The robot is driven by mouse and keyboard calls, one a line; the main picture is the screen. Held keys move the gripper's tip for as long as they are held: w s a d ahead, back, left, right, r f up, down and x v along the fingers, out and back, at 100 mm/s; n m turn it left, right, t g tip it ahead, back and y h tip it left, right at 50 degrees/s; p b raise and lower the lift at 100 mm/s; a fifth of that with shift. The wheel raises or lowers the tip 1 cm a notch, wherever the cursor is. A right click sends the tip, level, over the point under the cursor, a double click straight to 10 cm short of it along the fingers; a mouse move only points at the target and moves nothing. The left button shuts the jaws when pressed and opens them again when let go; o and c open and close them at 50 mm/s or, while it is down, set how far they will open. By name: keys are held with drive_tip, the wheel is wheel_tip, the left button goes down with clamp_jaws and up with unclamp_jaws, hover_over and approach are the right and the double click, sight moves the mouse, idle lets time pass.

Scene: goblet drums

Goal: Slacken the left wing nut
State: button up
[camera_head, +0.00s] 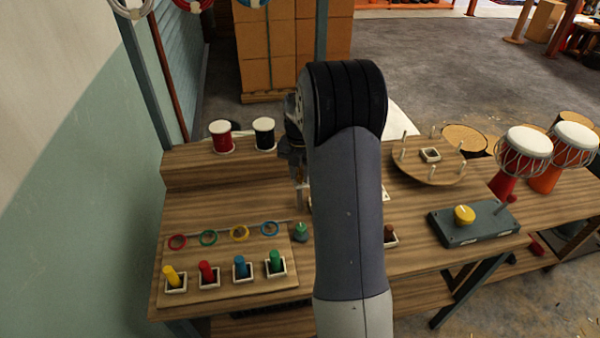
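I cannot make out a wing nut; my own arm covers the middle of the workbench (230,210). My gripper (297,174) shows only in part at the left edge of the arm, pointing down above the bench behind the row of coloured rings. Whether its fingers are open or shut, or hold anything, is hidden. A pale plate (386,193) just shows at the right side of the arm. A small dark green piece (301,232) stands on the bench, left of the arm.
Coloured pegs (207,272) stand in square holders at front left. Red (221,137) and black (264,134) spools sit on the rear shelf. A round pegged board (425,172), a grey box with a yellow knob (464,216) and goblet drums (524,150) are at right.

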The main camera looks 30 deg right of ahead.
sight(300, 177)
drive_tip(key=o, duration=0.3)
wheel_tip(300, 177, up, 11)
drive_tip(key=shift+f+b, duration=0.1)
drive_tip(key=shift+b, duration=0.3)
drive_tip(key=shift+f, duration=0.15)
wheel_tip(300, 177, down, 11)
drive_tip(key=shift+r+p, duration=0.15)
drive_tip(key=shift+p, duration=0.3)
drive_tip(key=shift+m, duration=0.3)
idle(0.3)
